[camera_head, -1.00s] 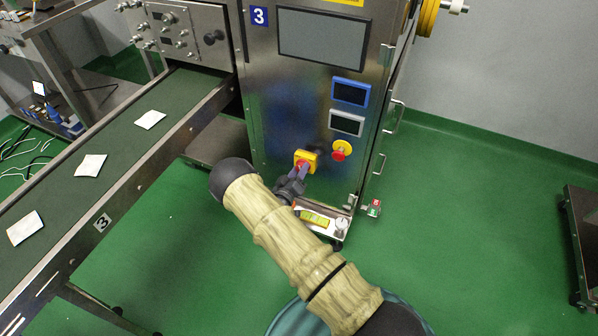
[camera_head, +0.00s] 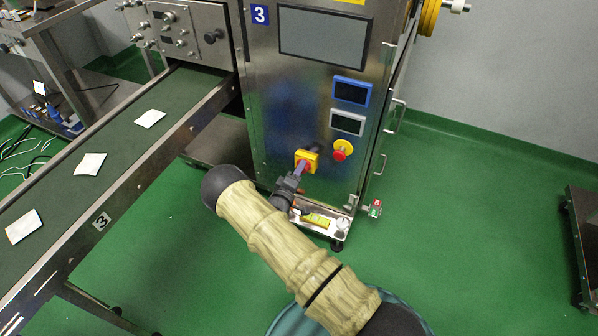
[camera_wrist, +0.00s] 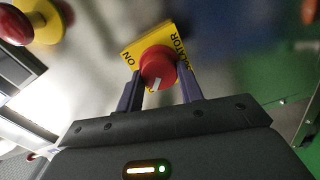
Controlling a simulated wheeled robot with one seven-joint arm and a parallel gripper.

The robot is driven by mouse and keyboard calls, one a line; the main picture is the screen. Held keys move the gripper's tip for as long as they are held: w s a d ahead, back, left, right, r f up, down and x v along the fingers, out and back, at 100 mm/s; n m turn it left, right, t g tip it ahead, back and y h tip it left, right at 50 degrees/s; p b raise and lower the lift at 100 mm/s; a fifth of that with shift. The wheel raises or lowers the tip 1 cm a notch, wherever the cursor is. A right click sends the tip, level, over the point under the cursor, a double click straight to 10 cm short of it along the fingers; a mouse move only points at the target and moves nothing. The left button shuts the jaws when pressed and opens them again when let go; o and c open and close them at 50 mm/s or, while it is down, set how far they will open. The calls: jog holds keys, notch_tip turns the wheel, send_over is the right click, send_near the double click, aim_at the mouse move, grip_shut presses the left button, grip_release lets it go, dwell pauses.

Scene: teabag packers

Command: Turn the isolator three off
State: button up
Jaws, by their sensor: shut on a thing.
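The isolator (camera_head: 307,160) is a red rotary knob on a yellow plate, low on the front of the steel machine (camera_head: 285,110) marked 3. In the wrist view the red knob (camera_wrist: 157,66) sits between the two purple fingers of my gripper (camera_wrist: 160,84). The fingers are closed on its sides. A white mark shows on the knob's near edge. The yellow plate (camera_wrist: 133,55) reads "ON" at left and part of "ISOLATOR" at right, tilted in this view. In the head view my gripper (camera_head: 299,171) reaches the isolator from below and hides part of the knob.
A red button on a yellow base (camera_head: 342,150) is just right of the isolator. Two small displays (camera_head: 350,91) are above it. A conveyor (camera_head: 120,160) with white packets runs at left. Green floor is open at right.

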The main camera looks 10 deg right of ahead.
jog(key=shift+a, duration=0.1)
jog(key=o, duration=1)
jog(key=shift+s, duration=0.1)
jog(key=p+v, duration=0.4)
jog(key=v, duration=1.3)
jog(key=shift+a, duration=0.1)
